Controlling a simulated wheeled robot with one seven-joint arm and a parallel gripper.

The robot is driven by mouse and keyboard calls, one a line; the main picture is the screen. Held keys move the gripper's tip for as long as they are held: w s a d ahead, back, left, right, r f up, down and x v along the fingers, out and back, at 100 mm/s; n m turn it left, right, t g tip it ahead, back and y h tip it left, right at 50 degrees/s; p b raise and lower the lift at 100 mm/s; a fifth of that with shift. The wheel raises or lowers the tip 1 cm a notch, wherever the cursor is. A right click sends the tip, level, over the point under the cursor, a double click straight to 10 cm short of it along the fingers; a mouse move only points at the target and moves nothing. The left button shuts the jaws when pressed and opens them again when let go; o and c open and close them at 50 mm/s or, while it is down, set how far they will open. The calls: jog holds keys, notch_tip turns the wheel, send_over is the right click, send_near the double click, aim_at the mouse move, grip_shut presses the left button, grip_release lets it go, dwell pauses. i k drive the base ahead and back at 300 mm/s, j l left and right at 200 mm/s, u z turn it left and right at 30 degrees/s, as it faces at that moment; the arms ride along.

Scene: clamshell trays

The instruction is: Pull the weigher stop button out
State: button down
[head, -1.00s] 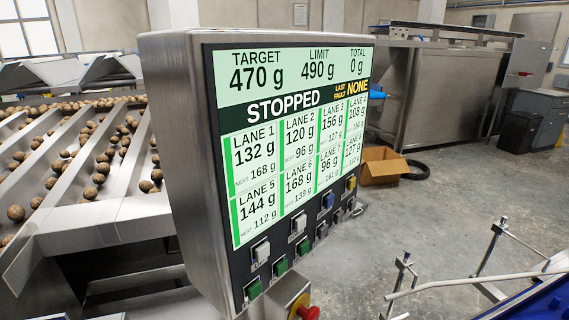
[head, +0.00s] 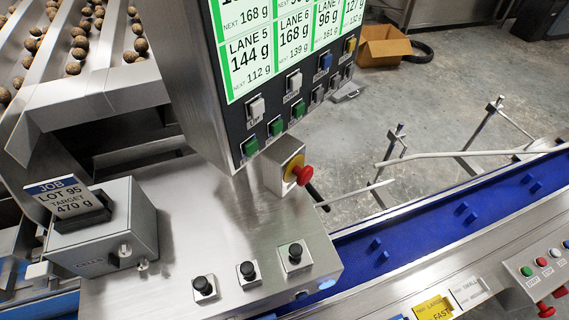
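The weigher stop button (head: 305,176) is a red mushroom head on a yellow collar (head: 292,166). It sits on a small steel box (head: 279,167) at the lower right edge of the weigher's display panel (head: 285,60). The head points to the right, towards the blue conveyor. I cannot tell from this view whether it is pressed in or out. My gripper is in neither view.
A blue cleated conveyor (head: 400,230) runs along the right. Black knobs (head: 204,286) stand on the steel deck below the panel. A grey box with a job card (head: 62,197) is at left. Another control strip with red buttons (head: 546,310) is at lower right.

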aim_at(304, 175)
jog(key=k+j+u, duration=0.3)
jog(key=j, duration=1)
jog(key=j+u, duration=0.3)
jog(key=j, duration=0.95)
jog(key=i+l+z, duration=0.1)
jog(key=z, duration=0.35)
jog(key=l+z, duration=0.1)
jog(key=z, duration=0.3)
jog(key=i+z, duration=0.2)
jog(key=z, duration=0.25)
jog(key=i+l+z, duration=0.1)
jog(key=z, duration=0.35)
